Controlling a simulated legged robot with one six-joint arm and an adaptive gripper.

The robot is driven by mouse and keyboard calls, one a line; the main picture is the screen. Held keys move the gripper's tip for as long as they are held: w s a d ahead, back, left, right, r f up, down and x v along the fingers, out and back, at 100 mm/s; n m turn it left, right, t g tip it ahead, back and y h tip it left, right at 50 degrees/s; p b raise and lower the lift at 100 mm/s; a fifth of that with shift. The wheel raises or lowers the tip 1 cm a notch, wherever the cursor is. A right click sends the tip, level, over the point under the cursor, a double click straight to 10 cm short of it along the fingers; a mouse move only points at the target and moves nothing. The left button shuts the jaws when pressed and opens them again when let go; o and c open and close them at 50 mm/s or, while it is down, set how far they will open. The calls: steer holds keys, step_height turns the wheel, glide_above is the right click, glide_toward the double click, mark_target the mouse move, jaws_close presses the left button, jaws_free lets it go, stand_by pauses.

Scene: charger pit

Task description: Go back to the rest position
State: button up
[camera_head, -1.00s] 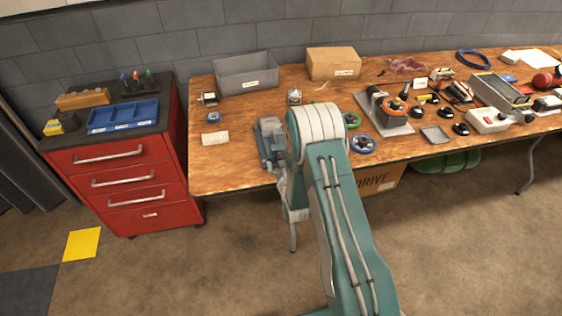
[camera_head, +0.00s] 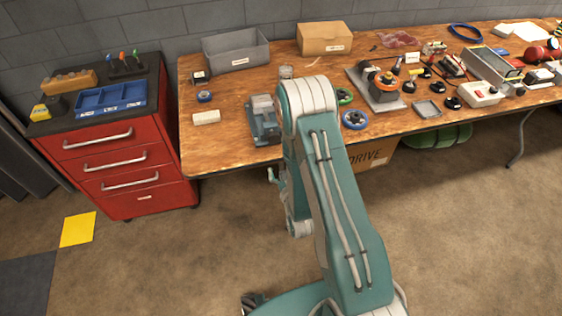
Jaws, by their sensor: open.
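My arm rises from the lower right of the head view to a white-banded elbow in front of the workbench, then folds down before the bench's front edge. My gripper (camera_head: 272,175) shows only as a small teal part sticking out to the left of the folded forearm, just below the bench edge; most of it is hidden. It is open, and I see nothing held in it. A teal vise (camera_head: 263,121) stands on the bench (camera_head: 225,150), just left of my elbow in the picture.
A red drawer cabinet (camera_head: 116,170) with a blue tray (camera_head: 108,97) stands left of the bench. A grey bin (camera_head: 236,50), a cardboard box (camera_head: 324,39) and an orange-and-black device on a grey plate (camera_head: 376,88) sit on the bench. The floor in front is open.

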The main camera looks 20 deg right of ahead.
stand_by(0.4)
step_height(320, 180, up, 19)
steer(key=n+g, duration=0.6)
steer(key=n, duration=1)
steer(key=s+r+n+g, duration=0.2)
steer(key=s+n, duration=0.3)
steer(key=s, duration=0.3)
steer(key=s+r+n+g, duration=0.2)
steer(key=s+r+n, duration=0.3)
steer(key=s, duration=0.3)
steer(key=s+r+n+g, duration=0.2)
steer(key=s+r+n, duration=0.2)
steer(key=s+n, duration=0.3)
steer(key=shift+s+r, duration=0.25)
steer(key=shift+s, duration=0.5)
